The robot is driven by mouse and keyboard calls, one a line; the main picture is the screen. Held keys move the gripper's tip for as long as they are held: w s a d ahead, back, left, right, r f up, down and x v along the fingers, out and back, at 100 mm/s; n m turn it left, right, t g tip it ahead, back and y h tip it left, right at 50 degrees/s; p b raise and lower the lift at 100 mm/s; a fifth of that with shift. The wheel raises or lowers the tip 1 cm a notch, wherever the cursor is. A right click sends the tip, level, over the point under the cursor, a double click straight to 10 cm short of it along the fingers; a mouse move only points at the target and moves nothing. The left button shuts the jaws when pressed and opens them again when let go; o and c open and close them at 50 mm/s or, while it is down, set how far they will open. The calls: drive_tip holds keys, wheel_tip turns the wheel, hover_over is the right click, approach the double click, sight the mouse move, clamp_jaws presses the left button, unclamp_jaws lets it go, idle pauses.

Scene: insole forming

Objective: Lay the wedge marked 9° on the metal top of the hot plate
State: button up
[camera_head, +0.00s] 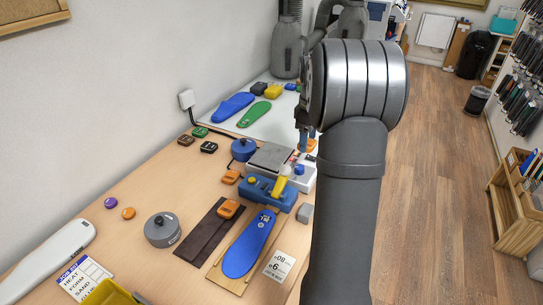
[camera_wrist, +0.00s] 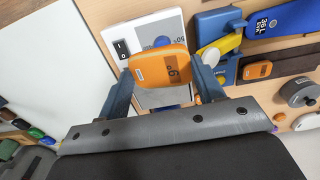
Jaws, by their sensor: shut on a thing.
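The orange wedge marked 9° (camera_wrist: 150,66) is between the two blue fingers of my gripper (camera_wrist: 163,86), which is shut on it. The marking faces the wrist camera. In the head view the held wedge (camera_head: 307,146) shows just below my gripper (camera_head: 306,133), partly hidden by my arm. The hot plate's grey metal top (camera_head: 271,157) lies to the left of the wedge in the head view. In the wrist view the hot plate's white body (camera_wrist: 118,32) with a black switch shows behind the wedge, which hides much of the metal top.
A blue clamp (camera_head: 262,190) with a yellow handle stands in front of the hot plate. Other orange wedges (camera_head: 230,177) lie nearby. A blue insole (camera_head: 247,245) lies on a wooden board. A blue round knob-topped item (camera_head: 243,149) stands left of the plate.

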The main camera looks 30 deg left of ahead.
drive_tip(key=shift+w+d, duration=0.2)
drive_tip(key=shift+w, duration=0.05)
hover_over(276, 162)
wheel_tip(276, 162, down, 7)
drive_tip(key=shift+s+r, duration=0.15)
drive_tip(key=shift+f, duration=2)
drive_tip(key=o, duration=0.9)
drive_tip(key=shift+f, duration=0.15)
wheel_tip(276, 162, up, 12)
drive_tip(key=shift+r, duration=0.15)
